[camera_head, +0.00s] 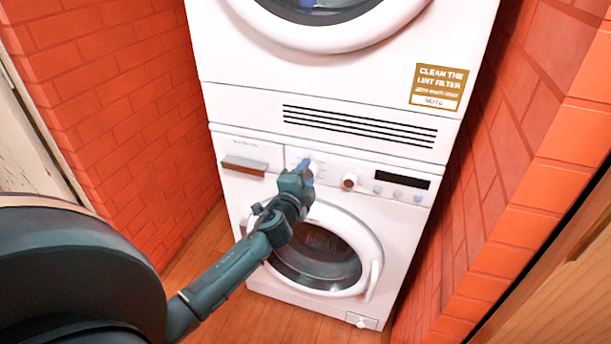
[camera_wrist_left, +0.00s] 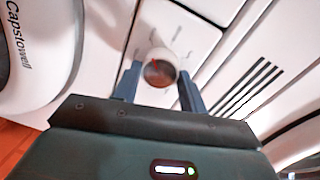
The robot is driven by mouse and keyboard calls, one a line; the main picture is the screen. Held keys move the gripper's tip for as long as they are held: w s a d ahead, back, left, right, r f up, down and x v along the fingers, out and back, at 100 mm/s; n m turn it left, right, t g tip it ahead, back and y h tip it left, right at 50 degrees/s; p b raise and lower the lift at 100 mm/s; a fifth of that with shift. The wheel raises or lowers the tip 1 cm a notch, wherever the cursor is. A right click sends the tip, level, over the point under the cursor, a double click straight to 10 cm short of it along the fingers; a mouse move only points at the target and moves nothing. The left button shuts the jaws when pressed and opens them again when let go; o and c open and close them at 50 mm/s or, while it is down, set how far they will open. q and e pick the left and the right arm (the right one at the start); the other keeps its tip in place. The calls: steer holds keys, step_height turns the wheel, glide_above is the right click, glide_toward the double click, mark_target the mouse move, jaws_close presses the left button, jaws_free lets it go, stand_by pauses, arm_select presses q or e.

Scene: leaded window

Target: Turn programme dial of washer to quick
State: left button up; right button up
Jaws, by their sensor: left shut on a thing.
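The washer (camera_head: 398,216) is the lower white front-loading machine, with its round glass door shut. Its programme dial (camera_wrist_left: 158,71) is a round white knob with a brown face, seen in the left wrist view between my two blue fingers. My left gripper (camera_head: 306,170) reaches the control panel from the left and front. It also shows in the left wrist view (camera_wrist_left: 159,88), shut on the dial with one finger on each side. In the head view the gripper mostly hides the dial. The dial's marks are too small to read. My right gripper is not in view.
A second knob (camera_head: 349,181), small buttons and a dark display (camera_head: 402,179) sit right of the dial. A drawer with a brown handle (camera_head: 243,165) is to its left. A dryer (camera_head: 240,60) stands above. Brick walls (camera_head: 110,110) close in both sides.

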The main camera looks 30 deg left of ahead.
arm_select(q)
steer(key=o, duration=1)
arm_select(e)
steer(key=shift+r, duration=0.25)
arm_select(q)
steer(key=v, duration=1.3)
steer(key=shift+s, duration=0.1)
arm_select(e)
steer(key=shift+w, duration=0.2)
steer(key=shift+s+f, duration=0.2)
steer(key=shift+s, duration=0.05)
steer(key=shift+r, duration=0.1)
